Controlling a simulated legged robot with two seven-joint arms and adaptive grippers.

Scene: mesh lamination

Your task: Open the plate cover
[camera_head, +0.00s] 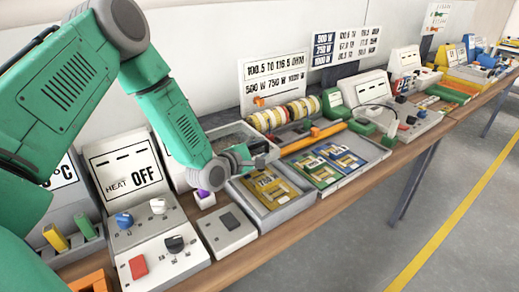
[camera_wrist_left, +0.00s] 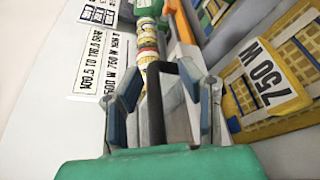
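The plate cover (camera_wrist_left: 174,112) is a grey panel with a black handle (camera_wrist_left: 155,95), seen between my fingers in the left wrist view. In the head view, a grey box (camera_head: 228,132) stands behind my left gripper, which hides part of it. My left gripper (camera_head: 258,155) is at the front of this box. In the left wrist view my left gripper (camera_wrist_left: 168,88) is open, with one finger on each side of the black handle. I cannot tell whether either finger touches it. My right gripper is in neither view.
A grey tray with a yellow mesh pack (camera_head: 270,187) lies just in front, and blue and green packs (camera_head: 340,157) lie to its right. A control panel with a red switch (camera_head: 138,267) is at left. The bench's front edge (camera_head: 300,221) is near.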

